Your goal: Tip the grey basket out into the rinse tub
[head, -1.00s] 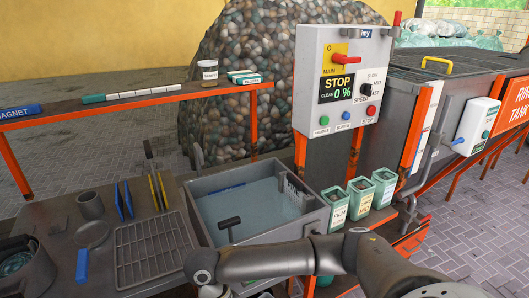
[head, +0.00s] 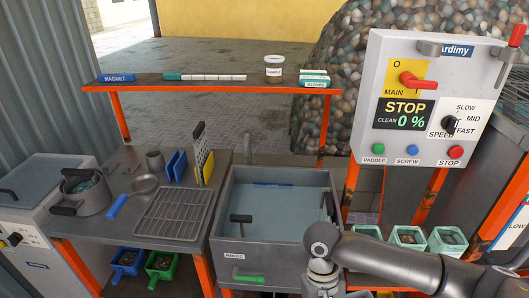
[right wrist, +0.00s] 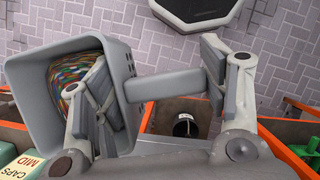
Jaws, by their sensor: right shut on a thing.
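The grey basket (right wrist: 115,75) shows in the right wrist view, with multicoloured flakes in it. My right gripper (right wrist: 158,88) is shut on its thick grey handle (right wrist: 165,85). The basket's mouth faces the camera. In the head view my right forearm reaches down to the bottom edge, and the gripper and basket are out of frame below. A grey tub (head: 226,232) with water stands in the middle of the head view, seemingly the rinse tub. My left gripper is in neither view.
A control panel (head: 380,145) reads STOP and clean 0 %. Several small green bins (head: 407,237) stand right of the tub, behind my arm. A draining rack (head: 172,215), a pan (head: 144,184) and a pot (head: 88,198) stand on the left bench. A shelf (head: 215,86) crosses behind.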

